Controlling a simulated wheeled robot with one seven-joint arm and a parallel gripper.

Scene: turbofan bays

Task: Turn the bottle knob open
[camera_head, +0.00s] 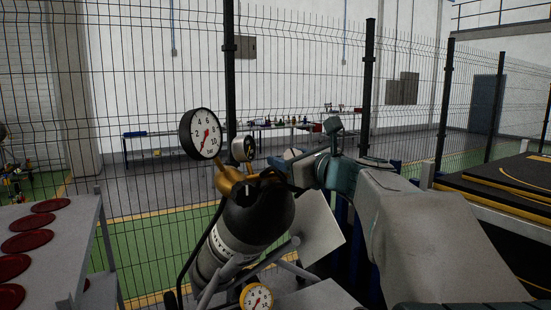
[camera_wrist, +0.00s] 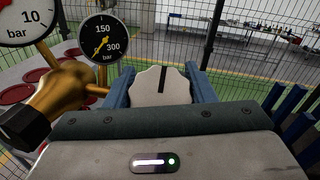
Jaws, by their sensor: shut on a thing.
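The bottle (camera_head: 252,218) is a dark cylinder with a pale grey body, tilted on a stand in the head view. A brass fitting (camera_head: 236,182) sits on its top and also shows at the left of the wrist view (camera_wrist: 68,92). The knob (camera_wrist: 160,88) is a pale scalloped disc with a black line pointing nearly straight up. My gripper (camera_wrist: 160,76) has one blue-grey finger on each side of the knob and is shut on it. In the head view my gripper (camera_head: 300,172) reaches the bottle top from the right; the knob is mostly hidden there.
A large gauge (camera_head: 205,135) and a smaller one (camera_head: 243,149) stand on the fitting, close to my gripper. Another gauge (camera_head: 257,298) is low in front. A grey table (camera_head: 84,225) with red discs stands left. A wire fence (camera_head: 150,110) runs behind.

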